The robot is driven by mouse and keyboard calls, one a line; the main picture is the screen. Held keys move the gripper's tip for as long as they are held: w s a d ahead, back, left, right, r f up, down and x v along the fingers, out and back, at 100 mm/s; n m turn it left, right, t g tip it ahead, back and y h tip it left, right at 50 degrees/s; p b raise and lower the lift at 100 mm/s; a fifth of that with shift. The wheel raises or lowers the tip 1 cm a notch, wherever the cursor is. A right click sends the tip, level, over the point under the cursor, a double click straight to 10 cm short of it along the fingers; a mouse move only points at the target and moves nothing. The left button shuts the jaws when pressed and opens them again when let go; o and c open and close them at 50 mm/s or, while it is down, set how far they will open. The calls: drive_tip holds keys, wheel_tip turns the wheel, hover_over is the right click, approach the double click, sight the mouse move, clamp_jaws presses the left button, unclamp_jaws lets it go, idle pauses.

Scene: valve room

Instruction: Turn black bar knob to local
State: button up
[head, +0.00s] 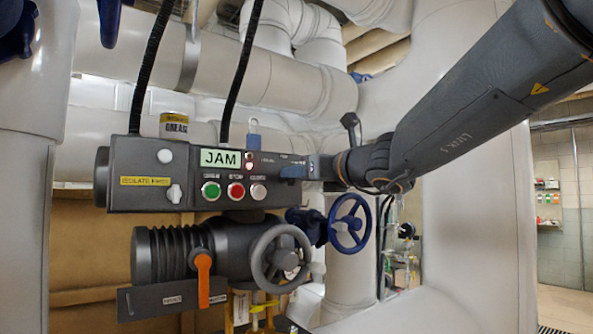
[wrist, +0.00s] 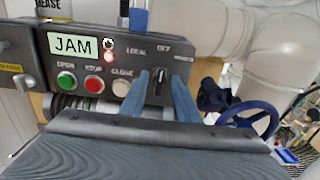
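The black bar knob (wrist: 159,83) is on the face of the grey control box (head: 135,185), at its right end. In the wrist view it stands near upright, below the OFF label, with the LOCAL label to its left. My gripper (wrist: 161,78) is open, its two blue fingers on either side of the knob with a visible gap to it. I cannot tell how deep the fingertips reach. In the head view my gripper (head: 303,171) is at the box's right end and hides the knob.
The box has a lit JAM display (head: 220,158), a red lamp, green (head: 211,190), red and white buttons, and a blue padlock (head: 254,141) on top. Below are a grey handwheel (head: 257,262) and an orange lever (head: 204,280). A blue handwheel (head: 367,236) is right of the box.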

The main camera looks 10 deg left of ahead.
drive_tip(key=shift+w+a, duration=0.3)
drive_tip(key=shift+a, duration=0.05)
clamp_jaws()
drive_tip(key=shift+f+n+b, duration=0.15)
drive_tip(key=shift+n+b, duration=0.15)
drive_tip(key=shift+b, duration=0.3)
drive_tip(key=shift+s+a+f+n+b, duration=0.1)
drive_tip(key=shift+s+n+b, duration=0.05)
drive_tip(key=shift+n+b, duration=6.2)
drive_tip(key=shift+m+b, duration=0.65)
drive_tip(key=shift+b, duration=0.1)
